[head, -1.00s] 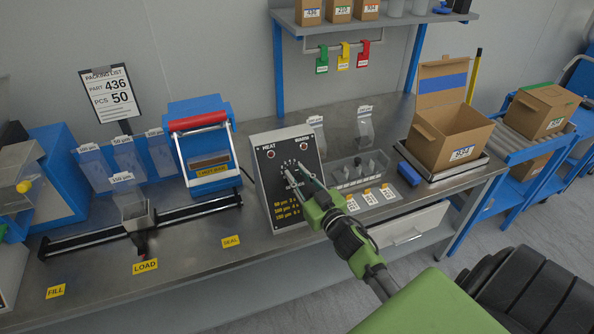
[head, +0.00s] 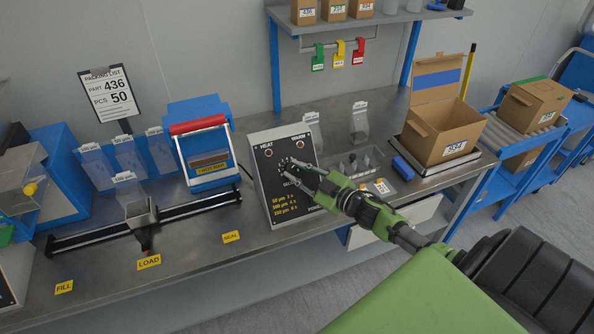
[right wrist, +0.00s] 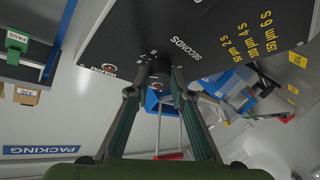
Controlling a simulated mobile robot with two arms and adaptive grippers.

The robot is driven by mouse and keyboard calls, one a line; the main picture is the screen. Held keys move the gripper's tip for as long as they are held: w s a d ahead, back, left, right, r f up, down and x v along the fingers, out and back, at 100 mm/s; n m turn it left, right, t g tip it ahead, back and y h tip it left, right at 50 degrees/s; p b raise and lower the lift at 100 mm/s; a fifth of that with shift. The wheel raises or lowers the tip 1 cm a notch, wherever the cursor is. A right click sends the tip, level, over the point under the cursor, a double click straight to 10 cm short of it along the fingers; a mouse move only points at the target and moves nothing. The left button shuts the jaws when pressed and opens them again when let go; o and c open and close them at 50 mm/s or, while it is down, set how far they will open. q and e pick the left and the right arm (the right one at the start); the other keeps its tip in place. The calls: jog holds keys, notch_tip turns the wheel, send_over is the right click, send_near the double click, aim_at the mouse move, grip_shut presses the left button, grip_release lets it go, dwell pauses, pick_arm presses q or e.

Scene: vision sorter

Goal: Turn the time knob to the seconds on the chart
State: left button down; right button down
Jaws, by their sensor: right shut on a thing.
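The control panel (head: 262,190) stands upright on the bench with a dial and the word SECONDS, which reads clearly in the right wrist view (right wrist: 187,48). Its yellow chart (head: 284,203) pairs 50 µm with 2 s, 100 µm with 4 s and 150 µm with 6 s, legible in the right wrist view (right wrist: 246,62). My right gripper (head: 291,171) is at the dial, its two fingers shut on the time knob (right wrist: 160,70). The fingers mostly hide the knob, and I cannot read its setting. My left gripper is not in view.
A blue sealer with a red bar (head: 197,126) stands left of the panel. An open carton (head: 432,130) sits at the right. Small parts trays (head: 352,168) lie behind my right gripper.

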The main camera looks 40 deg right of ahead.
jog(key=shift+w+r, duration=0.1)
jog(key=shift+r, duration=0.05)
jog(key=c, duration=1.8)
grip_release()
jog(key=shift+c, duration=0.2)
jog(key=shift+o, duration=0.3)
jog(key=shift+w, duration=0.1)
jog(key=v, duration=1.2)
jog(key=shift+f, duration=0.25)
